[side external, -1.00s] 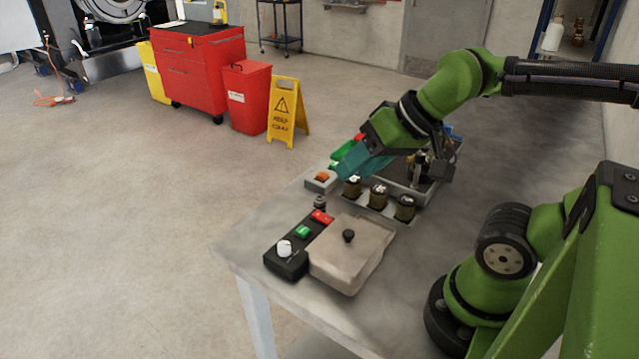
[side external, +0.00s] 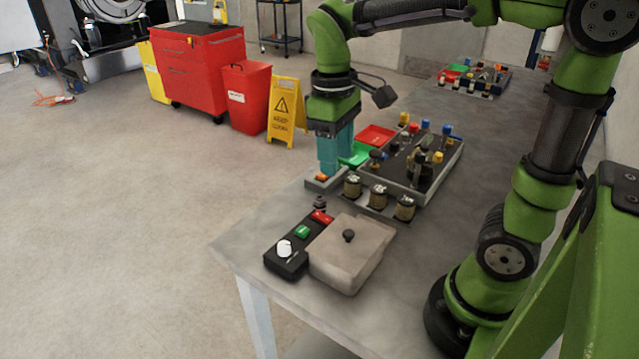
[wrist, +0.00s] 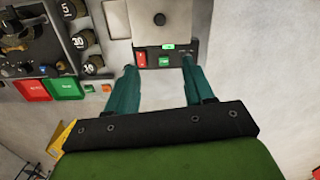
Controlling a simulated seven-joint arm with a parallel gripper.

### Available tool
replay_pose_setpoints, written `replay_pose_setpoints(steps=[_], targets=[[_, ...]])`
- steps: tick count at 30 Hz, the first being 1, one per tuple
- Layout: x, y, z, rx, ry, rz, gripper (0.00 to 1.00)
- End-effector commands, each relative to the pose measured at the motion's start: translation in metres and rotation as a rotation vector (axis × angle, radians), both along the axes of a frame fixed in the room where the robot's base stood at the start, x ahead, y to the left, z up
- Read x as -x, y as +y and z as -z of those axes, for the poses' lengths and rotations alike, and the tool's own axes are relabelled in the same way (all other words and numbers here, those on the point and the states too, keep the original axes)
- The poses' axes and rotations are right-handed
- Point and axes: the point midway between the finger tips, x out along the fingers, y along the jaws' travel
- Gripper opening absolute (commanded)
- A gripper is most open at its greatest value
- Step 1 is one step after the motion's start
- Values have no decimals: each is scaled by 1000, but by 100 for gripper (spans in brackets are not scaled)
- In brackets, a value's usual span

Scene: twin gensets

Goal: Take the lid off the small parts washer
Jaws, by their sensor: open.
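The small parts washer (side external: 345,265) is a grey box on the near part of the bench, with its lid (side external: 362,238) on. A black knob (side external: 348,236) stands on the lid. A black control panel (side external: 290,255) with red and green buttons and a white dial is at its left. My gripper (side external: 328,172) points down beyond the washer, near a small box with an orange button, apart from the lid. In the wrist view, my gripper (wrist: 158,65) has its teal fingers spread and empty, with the lid (wrist: 168,35) and knob (wrist: 159,19) ahead.
The bench right of the washer is bare.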

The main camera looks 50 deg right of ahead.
Motion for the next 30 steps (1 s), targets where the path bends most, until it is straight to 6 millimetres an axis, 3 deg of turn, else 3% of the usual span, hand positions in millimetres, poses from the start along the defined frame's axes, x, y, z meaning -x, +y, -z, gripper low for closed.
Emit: replay_pose_setpoints(steps=[3,7,21,30], targets=[[5,-2,-11,8,46,-54,53],[11,-1,-2,1,69,-81,53],[22,-3,91,0,69,-78,53],[26,-2,115,0,68,-78,53]])
